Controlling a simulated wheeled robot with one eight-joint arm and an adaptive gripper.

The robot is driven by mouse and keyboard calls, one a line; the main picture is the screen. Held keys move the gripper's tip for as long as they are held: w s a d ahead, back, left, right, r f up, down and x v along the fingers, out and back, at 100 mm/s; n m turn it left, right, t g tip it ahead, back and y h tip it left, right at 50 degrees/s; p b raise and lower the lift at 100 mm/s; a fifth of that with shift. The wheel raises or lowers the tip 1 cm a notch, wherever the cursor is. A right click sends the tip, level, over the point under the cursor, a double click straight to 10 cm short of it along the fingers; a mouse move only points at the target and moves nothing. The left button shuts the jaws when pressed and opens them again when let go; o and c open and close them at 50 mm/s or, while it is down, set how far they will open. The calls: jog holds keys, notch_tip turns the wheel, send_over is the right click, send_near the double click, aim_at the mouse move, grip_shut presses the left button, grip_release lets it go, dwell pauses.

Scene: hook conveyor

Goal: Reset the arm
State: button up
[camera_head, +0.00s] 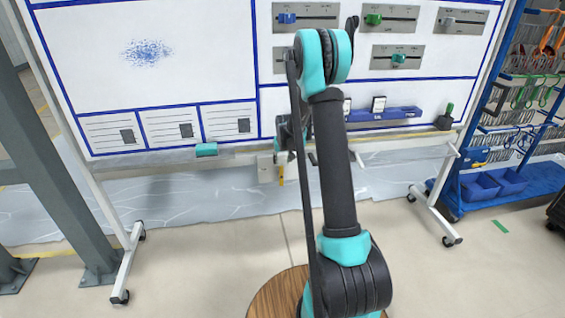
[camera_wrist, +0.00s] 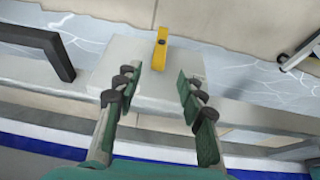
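My teal and black arm rises through the middle of the head view in front of a whiteboard (camera_head: 85,60). My gripper (camera_wrist: 159,85) is open in the wrist view, with its two fingers apart and nothing held between them. In the head view its end is mostly hidden behind my arm. Beyond the fingertips in the wrist view is a pale box (camera_wrist: 112,55) with a yellow bar (camera_wrist: 160,50) at its far edge. The pale box (camera_head: 267,170) and yellow bar (camera_head: 281,176) also show below the board in the head view.
The board holds slider panels (camera_head: 305,16), a blue scribble (camera_head: 146,52) and a blue holder (camera_head: 395,113). A teal block (camera_head: 206,150) sits on its lower ledge. A blue tool rack (camera_head: 520,185) stands right, a grey post (camera_head: 45,150) left. The front floor looks clear.

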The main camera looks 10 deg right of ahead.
jog(key=s+r, duration=0.5)
jog(key=s, duration=0.5)
jog(key=s+r, duration=0.5)
jog(key=s, duration=0.5)
jog(key=s+f, duration=0.2)
jog(key=s, duration=2.1)
jog(key=shift+a, duration=0.25)
